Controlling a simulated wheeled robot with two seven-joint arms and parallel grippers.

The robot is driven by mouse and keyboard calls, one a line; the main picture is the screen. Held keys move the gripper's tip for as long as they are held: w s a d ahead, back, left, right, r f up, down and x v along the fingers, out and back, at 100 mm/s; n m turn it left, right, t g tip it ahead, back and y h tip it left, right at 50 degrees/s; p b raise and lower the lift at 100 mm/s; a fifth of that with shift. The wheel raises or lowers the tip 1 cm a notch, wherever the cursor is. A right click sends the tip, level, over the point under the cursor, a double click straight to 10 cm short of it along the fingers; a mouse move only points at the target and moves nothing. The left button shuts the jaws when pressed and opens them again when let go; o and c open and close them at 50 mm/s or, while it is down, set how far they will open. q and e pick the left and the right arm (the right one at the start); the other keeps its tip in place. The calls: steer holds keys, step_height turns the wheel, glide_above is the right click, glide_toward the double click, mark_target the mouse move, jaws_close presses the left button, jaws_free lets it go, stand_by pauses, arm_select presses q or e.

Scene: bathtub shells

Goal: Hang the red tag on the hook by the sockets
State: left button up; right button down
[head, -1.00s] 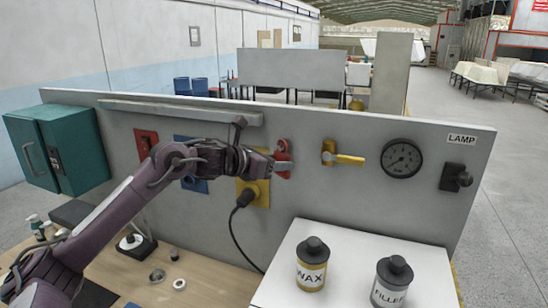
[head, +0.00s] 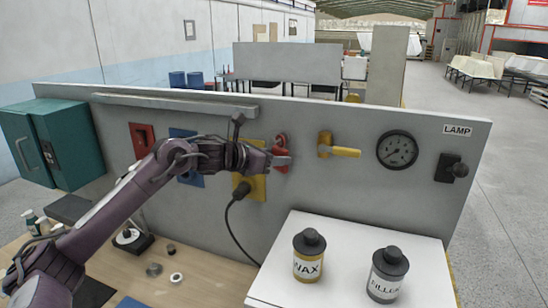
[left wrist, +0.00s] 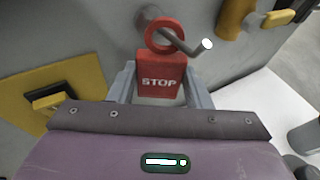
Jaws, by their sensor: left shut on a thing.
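The red tag (left wrist: 159,75), marked STOP, is upright between my left gripper's fingers (left wrist: 160,85) in the left wrist view. Its red ring stands above the fingers at the grey hook (left wrist: 188,37) on the panel. The hook's rod appears to pass through the ring, with its pale tip sticking out to the right. In the head view my left gripper (head: 283,160) is shut on the tag, right of the yellow socket (head: 256,187); its fingers partly hide the tag. The red socket (head: 137,139) and blue socket (head: 177,133) are further left. My right gripper is not in view.
A yellow valve handle (head: 345,152), a gauge (head: 397,149) and a black lamp switch (head: 447,168) are to the right on the panel. A black plug with a cord (head: 233,217) is at the yellow socket. WAX (head: 309,262) and FILLER (head: 386,280) bottles stand on a white top below.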

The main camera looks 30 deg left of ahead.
arm_select(q)
steer(key=o, duration=1.1)
steer(key=shift+c, duration=0.2)
steer(key=shift+s, duration=0.1)
steer(key=b+v, duration=0.7)
steer(key=b, duration=0.1)
steer(key=shift+s+b, duration=0.35)
steer(key=shift+r, duration=0.15)
